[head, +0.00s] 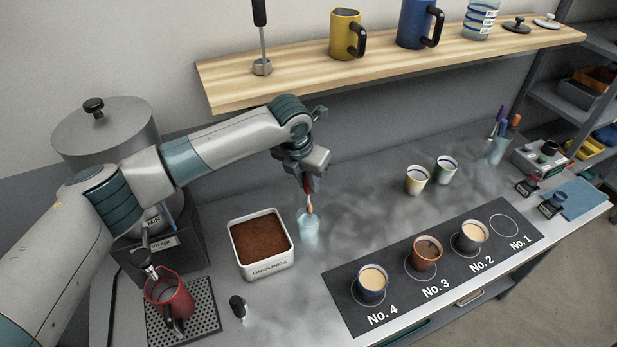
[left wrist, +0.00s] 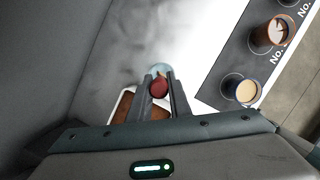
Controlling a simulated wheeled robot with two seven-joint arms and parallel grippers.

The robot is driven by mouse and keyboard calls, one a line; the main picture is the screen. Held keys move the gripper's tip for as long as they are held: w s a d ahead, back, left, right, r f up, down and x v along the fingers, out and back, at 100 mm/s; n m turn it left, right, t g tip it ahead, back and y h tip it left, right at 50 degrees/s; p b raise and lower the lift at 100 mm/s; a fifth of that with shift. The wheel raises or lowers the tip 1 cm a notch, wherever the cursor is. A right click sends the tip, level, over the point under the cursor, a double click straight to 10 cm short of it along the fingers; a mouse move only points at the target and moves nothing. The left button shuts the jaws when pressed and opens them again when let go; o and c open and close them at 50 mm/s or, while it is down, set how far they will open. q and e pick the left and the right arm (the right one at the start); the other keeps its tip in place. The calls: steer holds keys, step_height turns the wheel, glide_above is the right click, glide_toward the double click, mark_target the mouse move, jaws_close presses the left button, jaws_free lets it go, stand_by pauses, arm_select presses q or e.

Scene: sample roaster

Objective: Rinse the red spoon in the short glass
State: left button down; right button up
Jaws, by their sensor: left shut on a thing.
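My left gripper (head: 309,186) is shut on the red spoon (head: 309,201) and holds it pointing down above the short glass (head: 308,228). The spoon's lighter bowl end is at the glass's mouth; I cannot tell whether it is inside. The glass is pale blue and clear, and stands on the steel counter right of the grounds box. In the left wrist view the spoon's round red end (left wrist: 159,87) sits between the two fingers (left wrist: 160,98), with part of the glass (left wrist: 160,69) just beyond. My right gripper is not in view.
The white grounds box (head: 263,268) stands close left of the glass. A dark mat (head: 400,291) with several cups lies to the right. Two cups (head: 416,180) stand behind it. A red pitcher (head: 168,299) is at lower left. A wooden shelf (head: 390,62) overhangs the back.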

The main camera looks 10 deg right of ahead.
mark_target(307, 194)
arm_select(q)
steer(key=shift+f+b, duration=0.55)
steer(key=shift+f, duration=0.9)
steer(key=shift+f+b, duration=0.6)
steer(key=shift+f, duration=0.6)
steer(key=shift+f+b, duration=0.35)
steer(key=shift+f, duration=0.6)
steer(key=shift+r, duration=0.15)
steer(key=shift+r+p, duration=0.25)
steer(key=shift+p, duration=0.05)
